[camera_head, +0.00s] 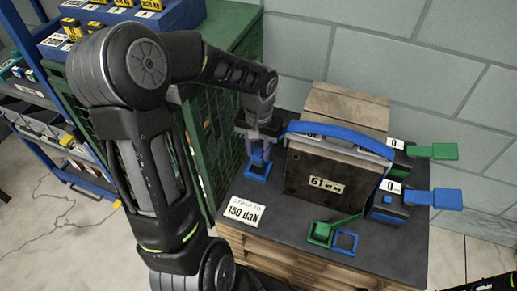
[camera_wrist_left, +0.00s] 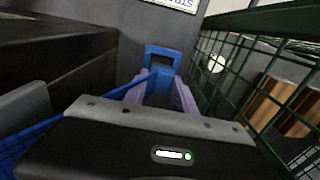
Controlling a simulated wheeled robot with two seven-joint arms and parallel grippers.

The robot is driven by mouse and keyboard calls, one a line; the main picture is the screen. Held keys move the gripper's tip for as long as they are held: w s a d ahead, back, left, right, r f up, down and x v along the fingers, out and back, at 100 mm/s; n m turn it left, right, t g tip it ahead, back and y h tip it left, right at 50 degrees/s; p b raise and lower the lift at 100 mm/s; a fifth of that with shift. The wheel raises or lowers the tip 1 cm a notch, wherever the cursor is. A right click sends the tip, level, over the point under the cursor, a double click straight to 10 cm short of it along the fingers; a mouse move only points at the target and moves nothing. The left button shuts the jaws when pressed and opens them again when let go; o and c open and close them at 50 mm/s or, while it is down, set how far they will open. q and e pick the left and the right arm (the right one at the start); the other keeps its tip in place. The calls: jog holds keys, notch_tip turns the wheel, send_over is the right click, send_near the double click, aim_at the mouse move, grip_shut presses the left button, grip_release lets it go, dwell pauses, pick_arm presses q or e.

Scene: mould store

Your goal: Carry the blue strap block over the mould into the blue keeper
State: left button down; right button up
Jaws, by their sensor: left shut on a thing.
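My left gripper (camera_head: 260,148) is shut on the blue strap block (camera_wrist_left: 162,82) at the left side of the mould (camera_head: 335,175). In the left wrist view the block shows between the two purple fingers. The blue strap (camera_head: 340,132) runs from it over the mould's front upper part to the blue ratchet (camera_head: 388,206) on the right. The blue keeper (camera_head: 257,170), an open square frame on the table, is just below the fingers and also shows in the left wrist view (camera_wrist_left: 164,50). I cannot tell whether the block touches it.
A green mesh crate wall (camera_head: 217,130) stands close left of the gripper. A green frame (camera_head: 320,234) with a green strap and an empty blue frame (camera_head: 345,243) lie at the table's front. Green (camera_head: 432,152) and blue (camera_head: 434,198) levers stick out right. A load sign (camera_head: 245,211) lies front left.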

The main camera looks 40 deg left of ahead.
pick_arm(q)
jog(key=shift+f, duration=0.15)
jog(key=shift+f+b, duration=1.8)
jog(key=shift+f, duration=0.35)
jog(key=c, duration=0.9)
grip_release()
notch_tip(320, 180, up, 8)
jog(key=shift+f+p, duration=0.1)
jog(key=shift+p, duration=0.7)
